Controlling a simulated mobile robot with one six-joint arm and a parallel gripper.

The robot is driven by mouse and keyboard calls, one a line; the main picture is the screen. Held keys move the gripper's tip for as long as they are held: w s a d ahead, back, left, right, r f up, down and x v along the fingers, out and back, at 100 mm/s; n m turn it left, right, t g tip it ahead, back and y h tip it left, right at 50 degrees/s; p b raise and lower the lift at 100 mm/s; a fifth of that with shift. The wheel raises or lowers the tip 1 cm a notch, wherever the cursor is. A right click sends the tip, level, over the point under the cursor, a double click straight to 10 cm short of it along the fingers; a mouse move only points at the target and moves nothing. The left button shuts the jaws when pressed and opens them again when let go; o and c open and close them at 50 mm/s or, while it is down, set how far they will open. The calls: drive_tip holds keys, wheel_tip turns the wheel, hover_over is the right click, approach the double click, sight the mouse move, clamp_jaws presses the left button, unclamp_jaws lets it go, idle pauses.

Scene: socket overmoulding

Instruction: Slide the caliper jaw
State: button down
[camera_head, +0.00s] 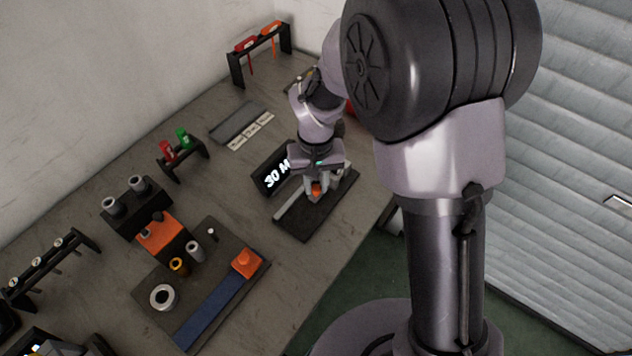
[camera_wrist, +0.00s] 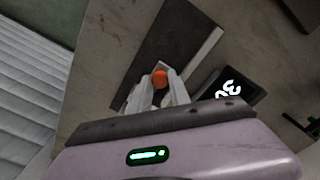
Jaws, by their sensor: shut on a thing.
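The caliper lies on a dark base plate (camera_head: 312,219) near the table's right edge, and its pale beam (camera_head: 292,206) runs along the plate. In the wrist view the plate (camera_wrist: 168,38) and the pale beam (camera_wrist: 203,52) show ahead of my fingers. My gripper (camera_head: 315,192) points down over the caliper. It is shut on a small orange piece (camera_wrist: 160,79), seemingly the jaw's grip, which shows between the fingertips. The rest of the jaw is hidden behind the fingers.
A black display (camera_head: 272,172) reading "30 M" stands just beside the plate, partly covered by my gripper. A fixture board (camera_head: 215,268) with a blue strip lies nearer. A small rack (camera_head: 183,156) and a tool rack (camera_head: 260,48) stand farther back.

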drive_tip(key=s+a, duration=0.2)
drive_tip(key=shift+s, duration=0.35)
drive_tip(key=c, duration=1.5)
unclamp_jaws()
drive_tip(key=o, duration=0.3)
drive_tip(key=shift+s+a, duration=0.1)
drive_tip(key=shift+a, duration=0.05)
wheel_tip(320, 180, up, 17)
drive_tip(key=p, duration=0.7)
drive_tip(key=shift+r, duration=0.2)
